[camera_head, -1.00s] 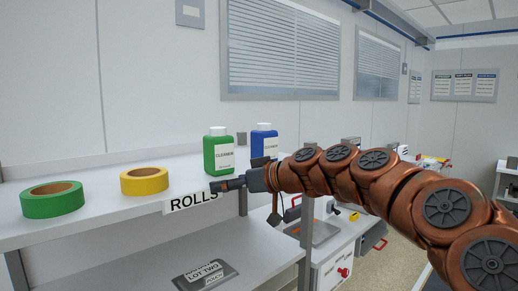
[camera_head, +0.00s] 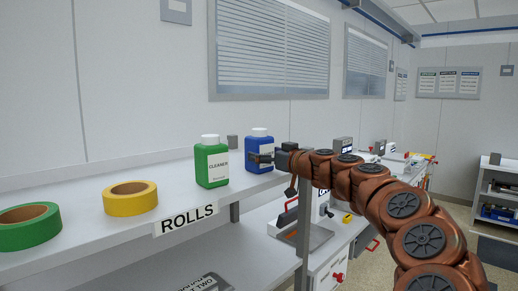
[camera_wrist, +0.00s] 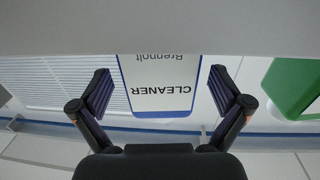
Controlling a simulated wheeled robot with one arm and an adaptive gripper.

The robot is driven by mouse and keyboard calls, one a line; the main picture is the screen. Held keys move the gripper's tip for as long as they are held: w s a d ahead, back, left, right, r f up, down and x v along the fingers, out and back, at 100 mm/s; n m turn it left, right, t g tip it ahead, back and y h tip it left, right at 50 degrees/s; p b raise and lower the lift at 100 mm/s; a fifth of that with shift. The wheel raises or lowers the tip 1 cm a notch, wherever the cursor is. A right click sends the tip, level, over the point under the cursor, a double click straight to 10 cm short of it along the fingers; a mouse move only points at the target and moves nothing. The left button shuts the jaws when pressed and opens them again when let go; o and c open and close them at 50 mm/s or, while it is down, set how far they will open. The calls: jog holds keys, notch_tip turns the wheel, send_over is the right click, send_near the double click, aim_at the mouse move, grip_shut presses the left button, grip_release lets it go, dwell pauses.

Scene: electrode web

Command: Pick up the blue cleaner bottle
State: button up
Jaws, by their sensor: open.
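The blue cleaner bottle (camera_head: 256,143), with a white cap and label, stands upright on the white shelf near its right end. My gripper (camera_head: 255,158) is in front of it at mid-height, reaching in from the right. In the wrist view, which is upside down, the blue bottle's CLEANER label (camera_wrist: 160,88) lies between my two spread fingers (camera_wrist: 160,92), with a gap on each side. The fingers are open and hold nothing. The bottle's lower right part is hidden behind my gripper in the head view.
A green cleaner bottle (camera_head: 211,165) stands just left of the blue one; it also shows in the wrist view (camera_wrist: 291,88). Yellow tape (camera_head: 130,204) and green tape (camera_head: 28,230) lie further left on the shelf (camera_head: 80,185).

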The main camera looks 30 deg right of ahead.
jog(key=shift+w+a+p, duration=0.2)
jog(key=shift+w+p, duration=0.1)
jog(key=shift+w, duration=1)
jog(key=c, duration=1.6)
